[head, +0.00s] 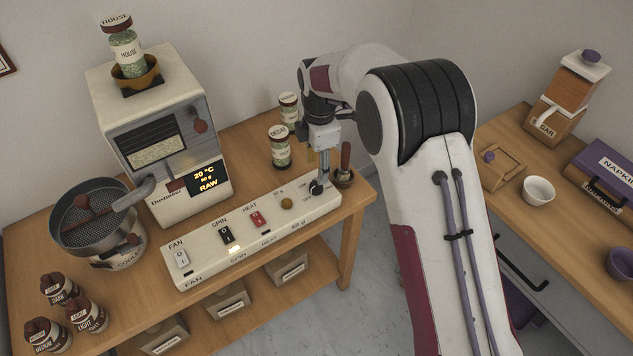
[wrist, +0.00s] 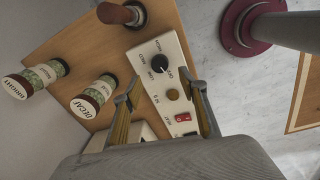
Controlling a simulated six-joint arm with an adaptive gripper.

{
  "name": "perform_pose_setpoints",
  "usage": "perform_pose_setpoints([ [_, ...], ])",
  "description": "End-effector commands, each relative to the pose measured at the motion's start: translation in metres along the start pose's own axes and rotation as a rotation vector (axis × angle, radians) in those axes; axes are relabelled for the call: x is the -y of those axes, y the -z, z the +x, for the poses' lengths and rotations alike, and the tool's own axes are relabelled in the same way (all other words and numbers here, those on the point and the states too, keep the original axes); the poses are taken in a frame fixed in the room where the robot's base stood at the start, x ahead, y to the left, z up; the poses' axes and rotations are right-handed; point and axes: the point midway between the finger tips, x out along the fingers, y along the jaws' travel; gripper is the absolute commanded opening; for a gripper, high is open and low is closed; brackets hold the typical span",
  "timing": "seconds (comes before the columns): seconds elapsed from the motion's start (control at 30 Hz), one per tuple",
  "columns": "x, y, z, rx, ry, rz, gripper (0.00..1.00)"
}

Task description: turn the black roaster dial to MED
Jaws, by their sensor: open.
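The black dial (head: 317,187) sits at the right end of the white control panel (head: 215,262). In the wrist view the dial (wrist: 159,63) shows a short white mark, with small labels around it that I cannot read for sure. My gripper (head: 323,172) points down at the dial's end of the panel in the head view. In the wrist view my gripper (wrist: 160,82) is open and empty, its fingers apart, with the dial just beyond the gap between the tips. Whether a fingertip touches the dial is not clear.
The roaster (head: 150,130) reads 20 °C and RAW. The panel also carries a white FAN switch (head: 182,258), a black SPIN switch (head: 227,235), a red HEAT switch (head: 257,218) and a brass button (head: 287,203). A wooden-handled tool (head: 345,160) and a DECAF jar (head: 280,150) stand close behind.

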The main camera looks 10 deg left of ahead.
Motion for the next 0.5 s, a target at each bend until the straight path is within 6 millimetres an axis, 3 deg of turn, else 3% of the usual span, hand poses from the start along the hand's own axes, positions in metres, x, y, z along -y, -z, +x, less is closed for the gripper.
perform_pose_setpoints([
  [0.27,0.0,0.0,0.002,0.0,0.0,0.002,0.42],
  [0.5,0.001,0.0,0.017,0.0,0.003,0.003,0.42],
])
